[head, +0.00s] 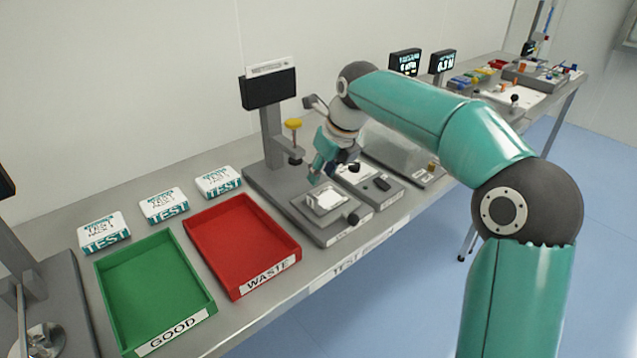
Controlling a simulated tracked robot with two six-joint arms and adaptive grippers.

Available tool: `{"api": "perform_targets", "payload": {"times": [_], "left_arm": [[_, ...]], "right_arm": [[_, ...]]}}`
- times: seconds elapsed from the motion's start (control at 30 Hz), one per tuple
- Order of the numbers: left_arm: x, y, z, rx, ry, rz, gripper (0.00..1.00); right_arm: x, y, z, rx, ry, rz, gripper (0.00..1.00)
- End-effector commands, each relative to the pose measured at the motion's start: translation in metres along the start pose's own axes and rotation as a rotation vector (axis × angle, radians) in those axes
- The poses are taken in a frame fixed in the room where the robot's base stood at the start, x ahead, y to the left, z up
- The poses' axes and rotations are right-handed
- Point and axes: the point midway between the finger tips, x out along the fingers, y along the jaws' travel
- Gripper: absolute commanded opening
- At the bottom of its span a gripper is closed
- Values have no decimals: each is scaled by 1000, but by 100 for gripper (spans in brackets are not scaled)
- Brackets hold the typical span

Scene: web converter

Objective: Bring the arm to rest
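My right arm (437,125) is teal with dark grey joints. It rises from the lower right, bends at a high elbow and reaches left over the bench. My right gripper (328,172) hangs low above the test fixture (325,222), which has a small white piece (327,199) on it. The gripper is small and partly hidden by its own wrist, so I cannot tell whether its fingers are open or shut. I see nothing clearly held in it. My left gripper is out of view.
A stand with a dark display (269,88) and a yellow knob (293,124) rises just left of the gripper. A clear cover (392,143) is close on its right. A red WASTE tray (240,240), a green GOOD tray (150,285) and several TEST boxes (163,205) lie left.

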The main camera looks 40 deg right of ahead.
Motion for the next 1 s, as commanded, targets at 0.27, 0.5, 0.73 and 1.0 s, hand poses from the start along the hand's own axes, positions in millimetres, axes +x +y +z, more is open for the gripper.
{"api": "perform_targets", "payload": {"times": [0.27,0.5,0.73,1.0], "left_arm": [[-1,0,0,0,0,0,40],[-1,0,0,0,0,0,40],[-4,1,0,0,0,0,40],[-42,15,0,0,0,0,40]], "right_arm": [[-14,0,0,0,0,0,35],[-14,0,0,0,0,0,35],[-17,0,1,0,0,0,35],[-54,0,17,0,0,0,35]]}}
